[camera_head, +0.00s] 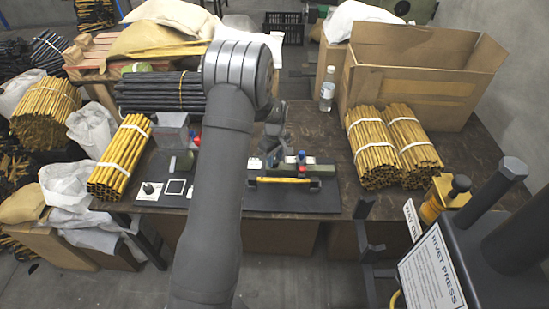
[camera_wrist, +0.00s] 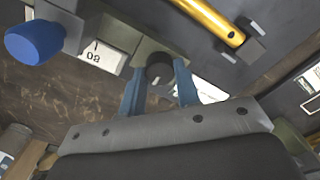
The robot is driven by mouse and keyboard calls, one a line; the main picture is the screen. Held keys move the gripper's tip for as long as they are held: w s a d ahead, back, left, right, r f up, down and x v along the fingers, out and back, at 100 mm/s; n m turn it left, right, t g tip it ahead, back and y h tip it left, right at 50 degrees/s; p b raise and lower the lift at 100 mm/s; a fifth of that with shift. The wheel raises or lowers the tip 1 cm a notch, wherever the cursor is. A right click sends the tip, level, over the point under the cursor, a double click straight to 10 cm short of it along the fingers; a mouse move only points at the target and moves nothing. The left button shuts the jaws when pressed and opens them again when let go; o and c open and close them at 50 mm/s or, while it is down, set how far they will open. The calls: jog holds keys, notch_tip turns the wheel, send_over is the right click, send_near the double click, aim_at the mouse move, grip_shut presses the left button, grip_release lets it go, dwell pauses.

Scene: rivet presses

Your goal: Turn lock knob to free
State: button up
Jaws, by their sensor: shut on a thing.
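The lock knob (camera_wrist: 160,68) is a dark round knob on a grey-green block (camera_wrist: 160,47), seen at the upper middle of the wrist view. My gripper (camera_wrist: 158,84) has its two blue fingers on either side of the knob and is shut on it. A white label (camera_wrist: 100,57) with dark marks lies beside the knob; its text is upside down and partly covered. In the head view my gripper (camera_head: 273,155) is low over the press fixture (camera_head: 320,168), and the knob is hidden there. I cannot tell the knob's turn position.
A blue-capped part (camera_wrist: 36,42) stands close left of the fingers. A yellow bar (camera_head: 283,180) lies across the front of the fixture on a black plate (camera_head: 290,202). Yellow tube bundles (camera_head: 402,145) and a cardboard box (camera_head: 412,85) stand to the right.

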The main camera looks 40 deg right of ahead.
aim_at(275, 160)
jog(key=o, duration=1)
jog(key=shift+r, duration=0.1)
notch_tip(275, 160, up, 17)
jog(key=shift+r, duration=0.1)
notch_tip(275, 160, down, 17)
jog(key=shift+f, duration=0.2)
dwell(0.5)
